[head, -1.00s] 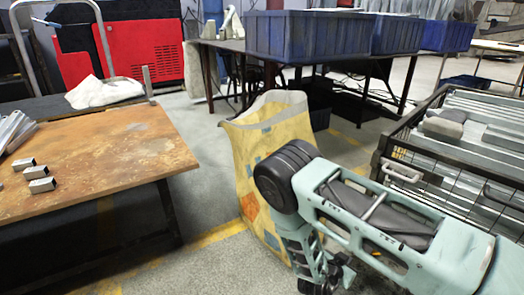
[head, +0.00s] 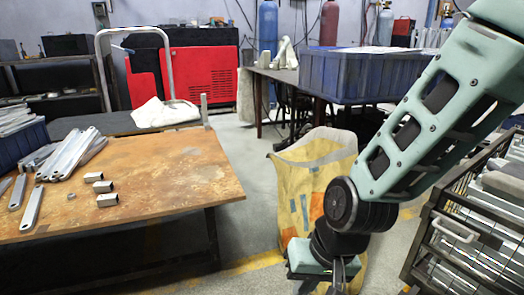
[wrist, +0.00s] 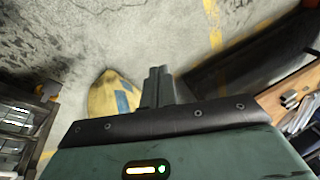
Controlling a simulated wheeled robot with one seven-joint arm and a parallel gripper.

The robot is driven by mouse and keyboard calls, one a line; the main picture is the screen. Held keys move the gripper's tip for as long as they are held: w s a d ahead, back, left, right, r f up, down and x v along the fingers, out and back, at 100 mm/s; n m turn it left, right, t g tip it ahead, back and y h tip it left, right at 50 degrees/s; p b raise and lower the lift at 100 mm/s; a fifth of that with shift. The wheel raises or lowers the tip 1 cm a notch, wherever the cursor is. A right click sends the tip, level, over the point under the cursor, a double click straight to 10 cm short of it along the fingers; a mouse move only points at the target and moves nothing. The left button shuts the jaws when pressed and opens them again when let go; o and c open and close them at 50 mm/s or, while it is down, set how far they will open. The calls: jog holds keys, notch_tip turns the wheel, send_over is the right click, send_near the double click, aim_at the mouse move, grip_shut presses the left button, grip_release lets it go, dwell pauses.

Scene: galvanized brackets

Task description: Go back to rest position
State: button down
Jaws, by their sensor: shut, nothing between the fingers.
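My gripper (head: 338,284) hangs below my bent arm in the head view, in front of the yellow bag and to the right of the rusty-topped table. In the wrist view its two fingers (wrist: 160,84) stand close together with nothing between them, so it is shut and empty. It points toward the bare concrete floor. The fingertips are partly cut off by the lower edge of the head view.
An open yellow bag (head: 297,196) stands on the floor behind my gripper. The table (head: 160,160) holds several galvanized brackets (head: 72,153) and small square tube pieces (head: 104,187). A wire-sided cart (head: 425,240) stands at right. A blue bin (head: 355,78) sits behind.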

jog(key=s+d+r+n+g+h+p, duration=0.1)
jog(key=s+d+r+n, duration=0.25)
jog(key=s+r, duration=0.2)
jog(key=s+d+r+n+h+p, duration=0.1)
jog(key=s+d+r+n+h, duration=0.15)
jog(key=s+d+r, duration=0.35)
notch_tip(320, 180, up, 37)
jog(key=a+p, duration=0.2)
jog(key=p, duration=3.5)
jog(key=shift+s+a+f+n+y+p, duration=0.15)
jog(key=shift+s+a+n+y+p, duration=0.05)
jog(key=shift+a+n+y+p, duration=0.2)
